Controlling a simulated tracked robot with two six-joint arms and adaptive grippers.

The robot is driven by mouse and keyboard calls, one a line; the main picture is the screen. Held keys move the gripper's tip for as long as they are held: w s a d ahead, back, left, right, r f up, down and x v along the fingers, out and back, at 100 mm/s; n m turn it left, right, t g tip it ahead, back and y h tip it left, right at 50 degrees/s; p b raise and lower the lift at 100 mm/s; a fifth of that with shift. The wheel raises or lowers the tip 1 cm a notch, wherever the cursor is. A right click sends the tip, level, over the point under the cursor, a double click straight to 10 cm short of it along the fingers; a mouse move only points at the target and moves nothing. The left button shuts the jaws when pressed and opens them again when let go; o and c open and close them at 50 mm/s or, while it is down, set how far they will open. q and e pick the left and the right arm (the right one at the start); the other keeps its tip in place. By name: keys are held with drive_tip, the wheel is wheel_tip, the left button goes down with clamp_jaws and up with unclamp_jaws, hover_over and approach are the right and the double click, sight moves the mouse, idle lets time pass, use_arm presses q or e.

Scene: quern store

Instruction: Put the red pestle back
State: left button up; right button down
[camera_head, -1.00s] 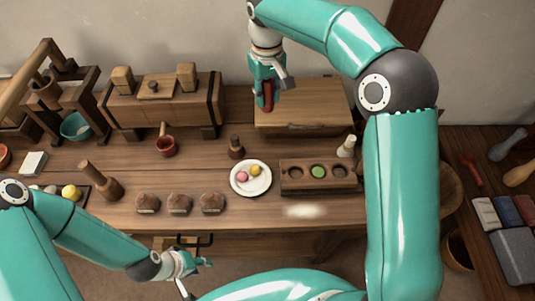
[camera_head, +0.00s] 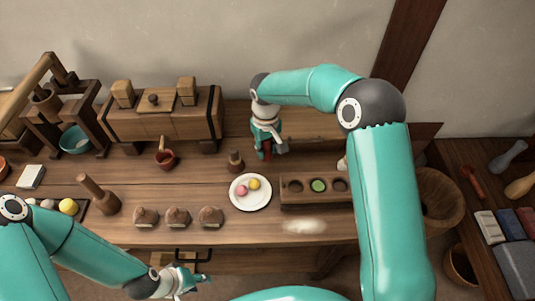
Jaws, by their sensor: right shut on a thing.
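The red pestle (camera_head: 266,153) hangs roughly upright below my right gripper (camera_head: 267,146), which is shut on it. Only a short red part shows; the gripper hides the rest. It appears in front of the wooden block (camera_head: 318,126) at the back of the table; whether it touches anything I cannot tell. My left gripper (camera_head: 193,281) is empty near the table's front edge, its fingers apart.
A white plate (camera_head: 262,203) with two balls and a wooden tray with wells (camera_head: 305,204) stand in front. Another red tool (camera_head: 472,181) lies on the right-hand table.

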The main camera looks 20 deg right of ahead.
sight(266, 155)
wheel_tip(266, 155, down, 4)
drive_tip(key=shift+r, duration=0.25)
drive_tip(key=c, duration=1.1)
unclamp_jaws()
drive_tip(key=shift+r, duration=0.15)
wheel_tip(266, 155, up, 12)
drive_tip(key=shift+f, duration=0.1)
